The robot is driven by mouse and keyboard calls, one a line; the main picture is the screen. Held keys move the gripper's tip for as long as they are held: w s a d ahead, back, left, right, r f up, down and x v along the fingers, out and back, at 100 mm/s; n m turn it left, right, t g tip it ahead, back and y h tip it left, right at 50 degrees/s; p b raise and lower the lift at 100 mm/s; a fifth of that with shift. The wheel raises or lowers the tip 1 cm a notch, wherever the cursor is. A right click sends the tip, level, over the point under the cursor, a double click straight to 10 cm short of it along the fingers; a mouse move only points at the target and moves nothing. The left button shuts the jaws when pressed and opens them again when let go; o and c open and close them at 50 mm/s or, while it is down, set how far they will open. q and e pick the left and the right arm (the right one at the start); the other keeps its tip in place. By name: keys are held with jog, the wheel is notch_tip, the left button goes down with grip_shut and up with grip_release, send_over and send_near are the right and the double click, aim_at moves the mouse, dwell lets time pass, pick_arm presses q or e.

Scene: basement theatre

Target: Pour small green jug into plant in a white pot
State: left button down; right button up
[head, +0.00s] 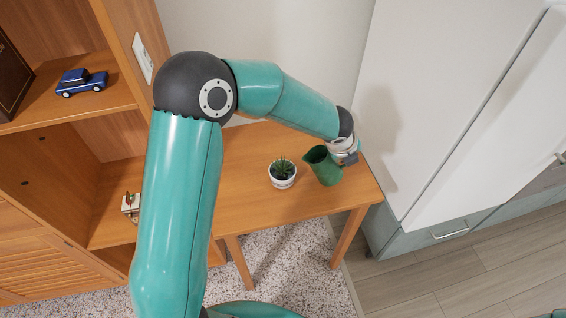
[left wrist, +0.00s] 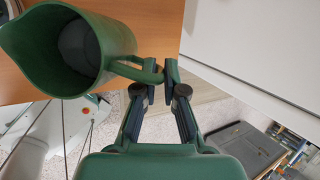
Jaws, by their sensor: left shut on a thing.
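The small green jug (head: 325,168) is at the right end of the wooden table, just right of the plant in a white pot (head: 283,183). It appears to lean left, its spout toward the plant. The pot stands upright on the table, with dark soil and a spiky green plant. My left gripper (head: 346,157) is shut on the jug's handle, at the jug's right side. In the left wrist view the jug (left wrist: 110,35) shows its open mouth and a greyish inside, and the fingers (left wrist: 160,78) close on its handle. Whether the jug touches the table is unclear. My right gripper is out of view.
The wooden table (head: 240,198) is otherwise clear. A shelf unit (head: 115,95) stands at the left with a blue toy car (head: 82,82) and a small object (head: 131,205). A white cabinet (head: 455,110) rises close to the table's right. The wall is behind.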

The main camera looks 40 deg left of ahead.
pick_arm(q)
jog(key=shift+w+d+f+m+g+y+p, duration=0.2)
jog(key=shift+w+d+f+g+y+p, duration=0.35)
jog(key=shift+f+y+p, duration=0.3)
jog(key=shift+w+d+f+m+g+y+p, duration=0.2)
jog(key=shift+w+d+f+g+y+p, duration=0.2)
jog(key=shift+d+f+y+p, duration=0.4)
jog(key=shift+w+d+f+m+g+y+p, duration=0.2)
jog(key=shift+w+d+f+g+y+p, duration=0.35)
jog(key=shift+f, duration=0.45)
jog(key=shift+a+f, duration=0.1)
jog(key=shift+a, duration=0.05)
